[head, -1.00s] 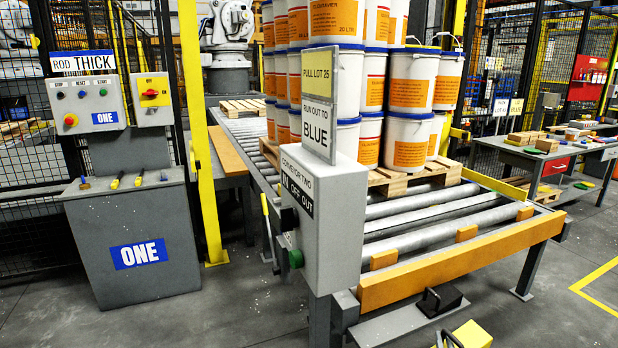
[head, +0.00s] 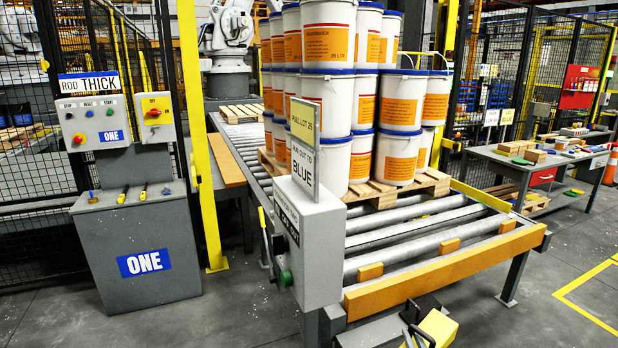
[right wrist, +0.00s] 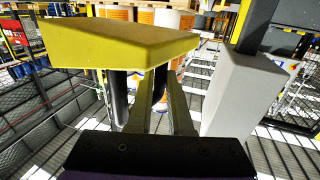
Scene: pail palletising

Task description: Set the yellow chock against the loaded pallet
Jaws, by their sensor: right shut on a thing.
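The yellow chock (head: 438,328) is at the bottom edge of the head view, in front of the conveyor's end. My right gripper (head: 413,337) shows as dark fingers at its left side, partly cut off by the frame. In the right wrist view the chock (right wrist: 120,42) is a broad yellow wedge across the jaws of my right gripper (right wrist: 152,105), which is shut on it. The loaded pallet (head: 437,182) is wooden and stands on the conveyor rollers, stacked with white pails with blue lids and orange labels (head: 397,108). The chock is apart from the pallet. My left gripper is not in view.
The roller conveyor (head: 400,235) ends in an orange rail (head: 445,270) with small orange stop blocks. A grey control box (head: 318,235) with a sign reading BLUE stands at its near left corner. A grey cabinet (head: 150,235) is at left, a workbench (head: 545,165) at right.

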